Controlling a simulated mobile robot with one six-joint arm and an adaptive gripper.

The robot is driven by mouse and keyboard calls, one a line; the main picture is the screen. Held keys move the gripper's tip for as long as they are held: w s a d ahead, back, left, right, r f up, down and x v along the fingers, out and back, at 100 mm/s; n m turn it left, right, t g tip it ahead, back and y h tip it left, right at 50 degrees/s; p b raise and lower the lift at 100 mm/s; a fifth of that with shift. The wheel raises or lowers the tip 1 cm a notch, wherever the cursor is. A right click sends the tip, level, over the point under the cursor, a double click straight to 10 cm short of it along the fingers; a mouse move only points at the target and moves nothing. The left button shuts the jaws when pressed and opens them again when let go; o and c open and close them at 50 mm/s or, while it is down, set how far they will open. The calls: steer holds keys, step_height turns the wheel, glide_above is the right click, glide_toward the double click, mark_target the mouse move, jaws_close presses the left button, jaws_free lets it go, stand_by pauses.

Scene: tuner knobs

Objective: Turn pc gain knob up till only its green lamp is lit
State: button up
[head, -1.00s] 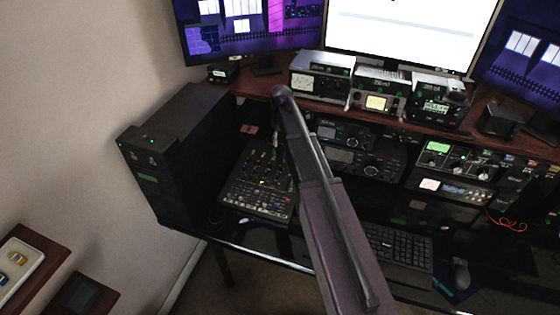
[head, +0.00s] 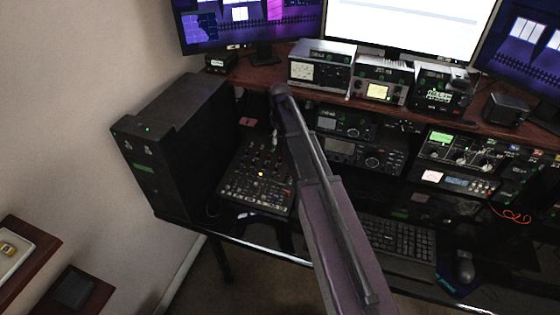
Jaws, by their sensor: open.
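A black PC tower (head: 180,150) stands at the left against the wall. Small green lights (head: 147,129) glow on its top front edge, and a green label (head: 145,168) is on its front. A black mixer (head: 255,185) with rows of small knobs and one amber light (head: 261,174) lies right of the tower. I cannot read which control is the pc gain knob, nor tell its lamps apart. My arm rises from the bottom, across the desk, to a joint near the shelf edge. My gripper is not visible; it may be hidden behind the arm.
Radio units (head: 360,150) stand behind the arm, with more (head: 460,155) at the right. A shelf (head: 265,80) above carries small boxes and monitors (head: 400,25). A keyboard (head: 400,238) and mouse (head: 464,268) lie at the desk's front. Open floor shows at the lower left.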

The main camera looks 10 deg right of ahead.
mark_target(280, 158)
steer(key=shift+f+b, duration=4.85)
steer(key=shift+f, duration=0.3)
jaws_close()
